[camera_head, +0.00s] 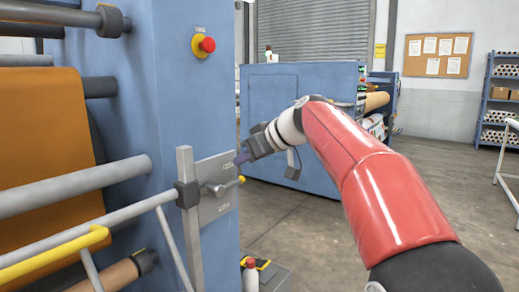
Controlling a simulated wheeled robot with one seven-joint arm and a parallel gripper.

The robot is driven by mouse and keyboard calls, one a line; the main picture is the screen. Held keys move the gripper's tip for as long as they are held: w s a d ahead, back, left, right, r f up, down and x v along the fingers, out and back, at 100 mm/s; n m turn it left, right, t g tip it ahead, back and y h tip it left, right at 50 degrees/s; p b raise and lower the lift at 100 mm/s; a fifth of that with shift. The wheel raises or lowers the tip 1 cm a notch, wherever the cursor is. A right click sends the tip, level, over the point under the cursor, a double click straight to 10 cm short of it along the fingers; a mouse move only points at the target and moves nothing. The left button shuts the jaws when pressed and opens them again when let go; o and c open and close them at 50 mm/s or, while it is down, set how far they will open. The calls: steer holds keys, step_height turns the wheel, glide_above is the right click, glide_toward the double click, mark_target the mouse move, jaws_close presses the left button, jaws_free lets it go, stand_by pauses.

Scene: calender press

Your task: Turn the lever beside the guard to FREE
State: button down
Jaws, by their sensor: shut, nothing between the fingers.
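The lever (228,186) sits on a grey plate (214,172) on the side of the blue press. It has a dark pivot and a yellow tip, and it points right, slightly upward. Small labels are above and below it, too small to read. The guard (95,238) is a frame of grey and yellow bars to the left of the plate, with an upright grey post (190,215) beside it. My gripper (238,159) is shut and empty, just above the lever's yellow tip and close to the plate. I cannot tell whether it touches the lever.
A red emergency button (207,45) is higher on the press. Rollers and an orange sheet (45,150) are at the left. A blue cabinet (300,90) is behind my arm. Open floor lies to the right.

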mark_target(237, 183)
steer(key=shift+w+a+f+b, duration=0.15)
steer(key=shift+a+f+b, duration=0.05)
steer(key=shift+f, duration=0.85)
steer(key=shift+w+a+f+b, duration=0.15)
steer(key=shift+a+f+b, duration=0.05)
steer(key=shift+f, duration=0.85)
steer(key=shift+w+d+f+m+g, duration=0.15)
steer(key=shift+f+m+g, duration=0.15)
steer(key=shift+w+d+f+m+g+y+p, duration=0.2)
steer(key=shift+f+m+g+y+p, duration=0.25)
steer(key=shift+f+m+y, duration=0.3)
step_height(237, 183, down, 6)
steer(key=s+a+m+g+y+b, duration=0.1)
steer(key=m+g+y+b, duration=0.1)
steer(key=m+g+y, duration=0.2)
steer(key=m+y, duration=0.2)
steer(key=m, duration=0.1)
steer(key=shift+s+a, duration=0.2)
steer(key=shift+s, duration=0.1)
steer(key=shift+w+r, duration=0.1)
steer(key=shift+r, duration=0.05)
